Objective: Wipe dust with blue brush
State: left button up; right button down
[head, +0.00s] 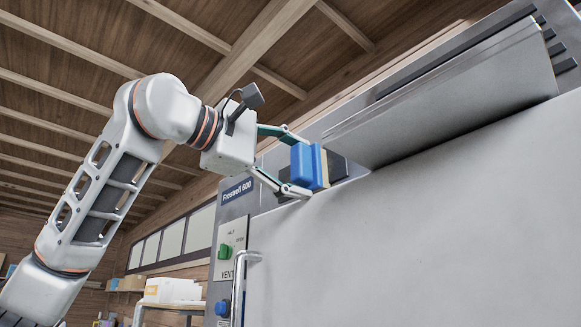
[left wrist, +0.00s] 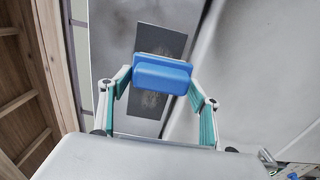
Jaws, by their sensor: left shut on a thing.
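A blue brush (head: 303,165) with a pale bristle side (head: 323,167) is held in my left gripper (head: 291,163). The gripper's two fingers are shut on the brush. In the left wrist view the blue brush (left wrist: 162,76) sits between the fingertips of my left gripper (left wrist: 160,82). Behind it is a dark rectangular panel (left wrist: 148,102) on the machine, with a greyish dusty patch on it. In the head view the dark panel (head: 337,165) shows just beyond the brush. I cannot tell whether the bristles touch the panel. My right gripper is not in view.
The large grey machine (head: 420,220) fills the right side, with a projecting flap (head: 450,90) above and right of the brush. A blue label, a green knob (head: 225,252) and a metal handle (head: 240,285) are on its front. Shelves with boxes (head: 172,290) stand behind at lower left.

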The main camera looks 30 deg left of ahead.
pick_arm(q)
jog(key=shift+s+d, duration=0.35)
jog(key=shift+d, duration=0.45)
jog(key=shift+s+d, duration=0.3)
jog(key=shift+d, duration=0.5)
jog(key=shift+f, duration=0.1)
jog(key=w+a, duration=0.5)
jog(key=a, duration=0.7)
jog(key=shift+w+a, duration=0.2)
jog(key=shift+a, duration=0.2)
jog(key=shift+s+a, duration=0.1)
jog(key=shift+s, duration=0.05)
jog(key=shift+v, duration=2.85)
